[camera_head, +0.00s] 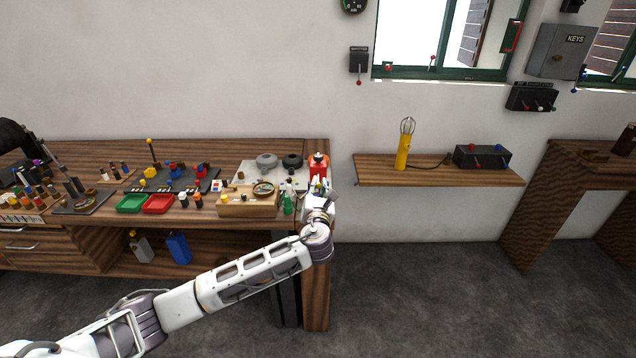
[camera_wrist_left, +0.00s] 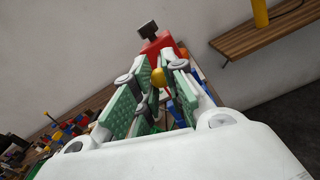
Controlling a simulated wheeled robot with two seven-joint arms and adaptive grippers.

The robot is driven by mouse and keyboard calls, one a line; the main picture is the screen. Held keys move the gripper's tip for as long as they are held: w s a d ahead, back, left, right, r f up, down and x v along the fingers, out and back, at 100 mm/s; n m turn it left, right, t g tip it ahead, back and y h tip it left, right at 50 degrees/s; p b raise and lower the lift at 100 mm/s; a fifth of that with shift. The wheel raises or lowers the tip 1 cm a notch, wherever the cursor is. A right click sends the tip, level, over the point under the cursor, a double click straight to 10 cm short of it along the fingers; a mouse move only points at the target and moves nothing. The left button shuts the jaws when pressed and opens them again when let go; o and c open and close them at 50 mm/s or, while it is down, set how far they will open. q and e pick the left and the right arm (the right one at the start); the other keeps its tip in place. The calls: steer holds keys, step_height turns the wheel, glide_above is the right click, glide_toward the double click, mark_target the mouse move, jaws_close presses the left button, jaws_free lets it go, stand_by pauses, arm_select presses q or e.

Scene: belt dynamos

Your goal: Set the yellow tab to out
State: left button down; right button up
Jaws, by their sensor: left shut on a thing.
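My left gripper (camera_head: 318,190) is at the right end of the long wooden bench, just in front of a red device (camera_head: 318,168) with a dark top. In the left wrist view the green-padded fingers (camera_wrist_left: 157,85) are closed about a small rounded yellow tab (camera_wrist_left: 157,77). The red device also shows in that view (camera_wrist_left: 161,46), just beyond the fingertips, with a dark square plate above it. The fingers hide part of the tab, so I cannot tell its exact setting. The right gripper is not in view.
To the right, a wall shelf (camera_head: 440,177) carries a yellow lamp (camera_head: 402,152) and a black switch box (camera_head: 482,157).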

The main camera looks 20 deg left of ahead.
arm_select(q)
steer(key=shift+s, duration=0.2)
steer(key=c, duration=1.4)
jaws_free()
steer(key=shift+d, duration=0.1)
steer(key=shift+c, duration=0.2)
steer(key=shift+o, duration=0.4)
steer(key=shift+s+d, duration=0.1)
steer(key=shift+s, duration=0.25)
steer(key=v, duration=1.1)
steer(key=shift+s, duration=0.15)
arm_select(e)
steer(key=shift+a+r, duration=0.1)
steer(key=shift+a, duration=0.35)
